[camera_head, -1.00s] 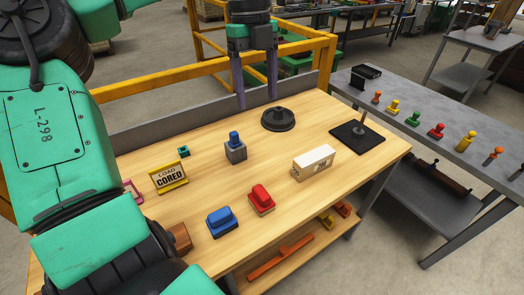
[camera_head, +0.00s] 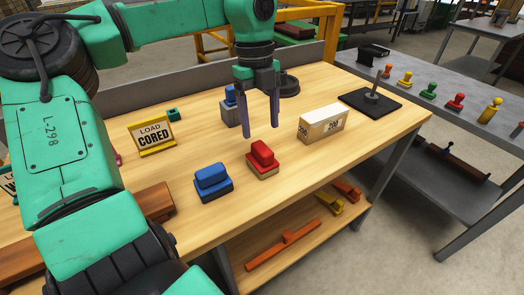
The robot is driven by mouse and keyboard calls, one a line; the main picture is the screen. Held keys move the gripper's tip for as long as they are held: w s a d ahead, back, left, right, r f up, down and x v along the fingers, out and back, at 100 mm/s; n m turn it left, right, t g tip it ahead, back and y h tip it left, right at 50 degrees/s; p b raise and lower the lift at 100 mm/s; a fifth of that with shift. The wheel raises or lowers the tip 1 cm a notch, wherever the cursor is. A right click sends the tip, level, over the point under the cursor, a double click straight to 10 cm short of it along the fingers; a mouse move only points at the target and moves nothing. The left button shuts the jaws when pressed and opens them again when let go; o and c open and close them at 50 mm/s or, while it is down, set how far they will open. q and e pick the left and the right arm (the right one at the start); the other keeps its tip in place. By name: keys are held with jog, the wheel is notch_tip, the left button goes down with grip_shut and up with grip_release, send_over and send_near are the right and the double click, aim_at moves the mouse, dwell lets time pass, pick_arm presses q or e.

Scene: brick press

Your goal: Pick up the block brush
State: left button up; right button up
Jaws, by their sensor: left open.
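A red-topped block (camera_head: 263,159) with a tan lower layer sits on the wooden table near its front middle; it looks like a block brush. A similar blue-topped block (camera_head: 212,183) with a dark lower layer sits to its left. I cannot tell for sure which one is the block brush. My left gripper (camera_head: 260,130) points down, open and empty, its two dark fingers apart. In the picture the fingertips are just above the red-topped block, with no visible contact. My right gripper is out of view.
A "LOAD CORED" sign (camera_head: 152,136) stands at the left. A grey block with a blue knob (camera_head: 230,106) is partly behind the gripper. A pale box (camera_head: 321,123) stands right of the red-topped block. A black plate with a post (camera_head: 371,103) is at the right end.

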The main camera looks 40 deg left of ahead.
aim_at(262, 147)
pick_arm(q)
jog(key=f, duration=0.7)
jog(key=shift+s+d+f+p, duration=0.1)
jog(key=shift+d+f+p, duration=0.1)
jog(key=shift+d+p, duration=0.15)
grip_shut()
